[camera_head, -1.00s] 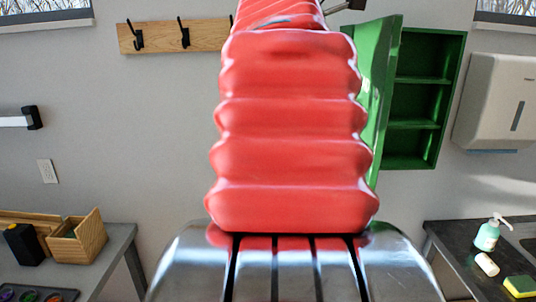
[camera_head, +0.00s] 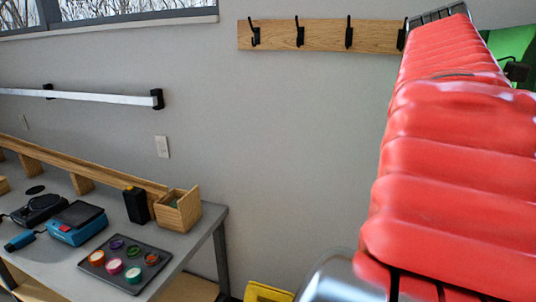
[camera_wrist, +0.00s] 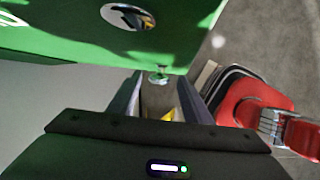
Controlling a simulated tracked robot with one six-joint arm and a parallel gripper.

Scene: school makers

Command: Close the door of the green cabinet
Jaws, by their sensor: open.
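The green cabinet door (camera_head: 514,44) shows only as a small green patch at the right edge of the head view, mostly hidden behind my red arm. The cabinet's shelves are out of that view. In the wrist view, a large green panel (camera_wrist: 60,32), which looks like the door, fills the top, with a round shiny fitting (camera_wrist: 128,17) on it. A small shiny fitting (camera_wrist: 158,78) shows at its lower edge. My gripper (camera_wrist: 163,88) is open and empty, its fingers just below that edge. I cannot tell whether they touch the door.
A wooden hook rail (camera_head: 322,35) is on the wall. At left, a grey bench (camera_head: 190,238) bears a tray of coloured pots (camera_head: 128,262), a wooden box (camera_head: 178,212) and a blue device (camera_head: 76,223). A yellow object (camera_head: 265,292) is low near the middle.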

